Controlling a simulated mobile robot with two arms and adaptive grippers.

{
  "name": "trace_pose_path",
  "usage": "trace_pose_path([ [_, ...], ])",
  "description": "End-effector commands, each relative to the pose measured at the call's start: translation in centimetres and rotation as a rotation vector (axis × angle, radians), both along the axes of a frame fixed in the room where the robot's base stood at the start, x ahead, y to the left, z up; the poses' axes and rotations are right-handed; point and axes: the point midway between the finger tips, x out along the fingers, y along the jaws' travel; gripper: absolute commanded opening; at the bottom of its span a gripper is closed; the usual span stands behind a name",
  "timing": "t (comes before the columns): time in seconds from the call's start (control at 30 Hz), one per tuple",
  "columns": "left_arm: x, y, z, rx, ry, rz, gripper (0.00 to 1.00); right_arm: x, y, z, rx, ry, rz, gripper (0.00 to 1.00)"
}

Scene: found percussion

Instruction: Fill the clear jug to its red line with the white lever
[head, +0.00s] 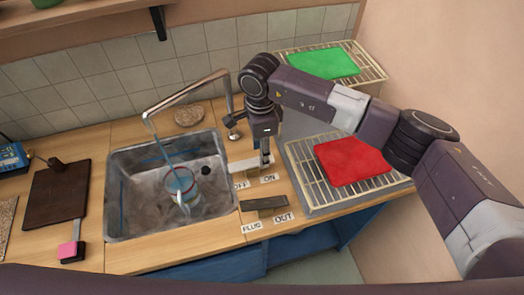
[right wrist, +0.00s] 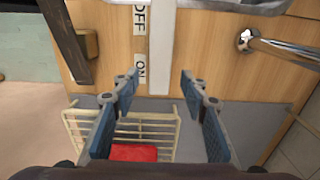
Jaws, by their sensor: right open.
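The clear jug (head: 184,188) stands in the sink below the spout, with bluish water inside. A bluish stream runs from the spout to it. A red mark shows on its side, but I cannot tell how the water level compares with it. The white lever (head: 241,164) lies right of the sink, beside the OFF and ON labels; it also shows in the right wrist view (right wrist: 162,50). My right gripper (head: 266,158) is over the counter at the lever's right end. In the right wrist view its open fingers (right wrist: 160,85) are on either side of the lever's near end, with gaps.
The metal tap (head: 186,91) arches over the sink (head: 229,198). A dark lever (head: 264,202) lies by the PLUG and OUT labels. Racks with a red cloth (head: 352,161) and a green cloth (head: 323,63) are right. A dark board (head: 57,195) lies left.

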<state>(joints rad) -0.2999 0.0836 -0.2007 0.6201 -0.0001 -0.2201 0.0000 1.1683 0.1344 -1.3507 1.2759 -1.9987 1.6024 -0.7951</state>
Motion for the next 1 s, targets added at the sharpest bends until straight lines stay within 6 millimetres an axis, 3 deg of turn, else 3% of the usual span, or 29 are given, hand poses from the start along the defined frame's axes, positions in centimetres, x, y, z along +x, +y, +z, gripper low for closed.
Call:
trace_pose_path([
  [0.2,0.0,0.0,0.8,0.000,0.000,0.001,0.27,0.0,0.0,-1.9,0.001,0.000,-0.001,0.41],
  [0.47,0.0,-0.1,0.8,-0.001,0.000,0.002,0.27,0.0,0.0,-2.2,0.000,-0.001,0.000,0.41],
  [0.83,0.0,-0.5,0.8,-0.005,0.000,0.004,0.27,0.0,0.0,-2.1,0.001,-0.001,0.000,0.02],
  [1.0,0.0,-0.5,0.2,-0.005,0.000,0.004,0.27,0.0,0.2,-2.3,-0.012,-0.007,0.002,0.00],
])
